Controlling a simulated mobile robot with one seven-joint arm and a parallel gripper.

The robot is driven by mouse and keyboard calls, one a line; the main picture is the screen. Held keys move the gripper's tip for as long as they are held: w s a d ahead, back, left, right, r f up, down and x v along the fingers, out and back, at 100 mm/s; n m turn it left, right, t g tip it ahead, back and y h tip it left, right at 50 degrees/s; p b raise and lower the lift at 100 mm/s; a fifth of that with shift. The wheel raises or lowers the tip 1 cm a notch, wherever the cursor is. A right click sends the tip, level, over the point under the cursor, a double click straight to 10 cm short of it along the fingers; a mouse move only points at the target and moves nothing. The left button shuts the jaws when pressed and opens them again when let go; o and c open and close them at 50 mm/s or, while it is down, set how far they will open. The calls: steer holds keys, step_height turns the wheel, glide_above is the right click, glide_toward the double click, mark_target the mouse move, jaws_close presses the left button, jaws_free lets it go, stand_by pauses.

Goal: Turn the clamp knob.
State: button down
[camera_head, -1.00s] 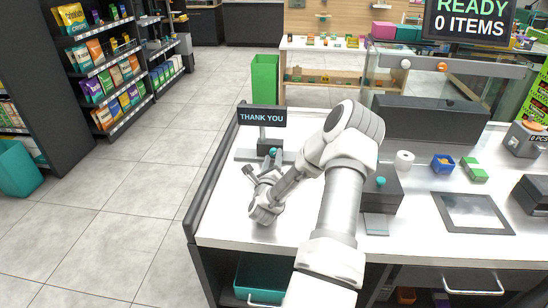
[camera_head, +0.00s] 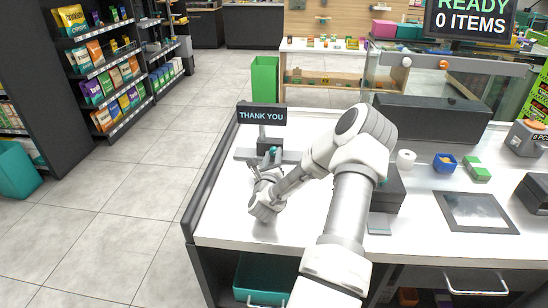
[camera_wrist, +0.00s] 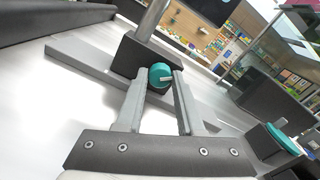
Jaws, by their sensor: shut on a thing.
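The clamp knob (camera_wrist: 160,76) is a round teal knob with a pale bar mark on its face. It sits on the front of a dark block at the foot of the sign post (camera_wrist: 152,20). In the head view the knob (camera_head: 272,151) shows small below the "THANK YOU" sign (camera_head: 262,115). My gripper (camera_wrist: 160,82) is shut on the knob, with one finger on each side of it. In the head view my gripper (camera_head: 266,164) reaches up to the knob from the front; the finger contact is too small to tell there.
A second teal knob (camera_wrist: 283,138) is on a dark box (camera_head: 391,192) to the right, partly hidden by my arm in the head view. The white counter (camera_head: 225,205) is clear around the sign.

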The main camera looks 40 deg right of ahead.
steer(key=shift+f+m+b, duration=0.25)
steer(key=shift+m+b, duration=0.25)
steer(key=shift+m, duration=0.3)
steer(key=shift+r+m, duration=0.2)
steer(key=shift+m, duration=0.5)
